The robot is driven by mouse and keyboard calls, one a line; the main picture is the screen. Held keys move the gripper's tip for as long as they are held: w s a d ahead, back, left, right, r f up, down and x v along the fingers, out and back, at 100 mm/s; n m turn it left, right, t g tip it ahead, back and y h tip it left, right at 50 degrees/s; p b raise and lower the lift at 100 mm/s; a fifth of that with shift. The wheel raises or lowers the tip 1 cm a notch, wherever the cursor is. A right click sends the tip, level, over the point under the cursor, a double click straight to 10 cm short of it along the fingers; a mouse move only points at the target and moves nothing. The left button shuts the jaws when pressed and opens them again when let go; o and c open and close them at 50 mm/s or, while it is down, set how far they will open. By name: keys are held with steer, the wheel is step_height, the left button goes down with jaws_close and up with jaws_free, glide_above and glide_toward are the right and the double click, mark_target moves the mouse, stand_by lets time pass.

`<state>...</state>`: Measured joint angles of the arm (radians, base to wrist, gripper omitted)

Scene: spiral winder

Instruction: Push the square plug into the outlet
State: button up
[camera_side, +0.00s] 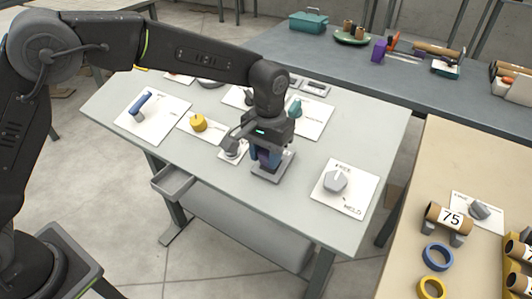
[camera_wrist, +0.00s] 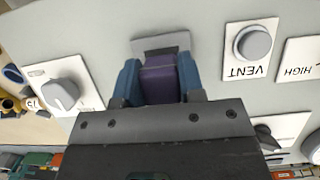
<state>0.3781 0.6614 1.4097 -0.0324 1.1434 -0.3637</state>
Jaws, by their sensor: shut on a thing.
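The square plug is a purple block (camera_wrist: 160,80) between the blue fingers of my gripper (camera_wrist: 160,88) in the wrist view. My gripper (camera_side: 266,156) is shut on it and points down in the side view. The outlet (camera_side: 286,168) is a grey square base on the grey table, right under and around the plug in the side view. Its grey edge (camera_wrist: 161,43) shows beyond the plug in the wrist view. The plug's lower end and the outlet's opening are hidden, so I cannot tell how deep the plug sits.
A white plate with a grey FREE/HELD knob (camera_side: 336,181) is to the right. A VENT button (camera_wrist: 254,44) is close to the outlet. A yellow knob (camera_side: 198,122) and a blue handle (camera_side: 140,103) are to the left. The table's front edge is clear.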

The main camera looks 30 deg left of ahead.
steer(key=shift+w+f, duration=0.2)
steer(key=shift+f, duration=0.35)
stand_by(0.4)
steer(key=o, duration=1)
steer(key=shift+c, duration=0.2)
step_height(320, 180, up, 14)
steer(key=w, duration=0.1)
steer(key=shift+a, duration=0.1)
steer(key=s+a+r+t, duration=0.2)
steer(key=s+a+r, duration=0.1)
steer(key=s+a, duration=0.55)
steer(key=s+a+r+t, duration=0.3)
steer(key=s+a, duration=0.4)
steer(key=s, duration=0.3)
steer(key=s+a+f+t, duration=0.1)
steer(key=s+a+f, duration=0.2)
steer(key=s+f, duration=0.2)
steer(key=shift+s+f, duration=0.15)
steer(key=shift+s, duration=0.95)
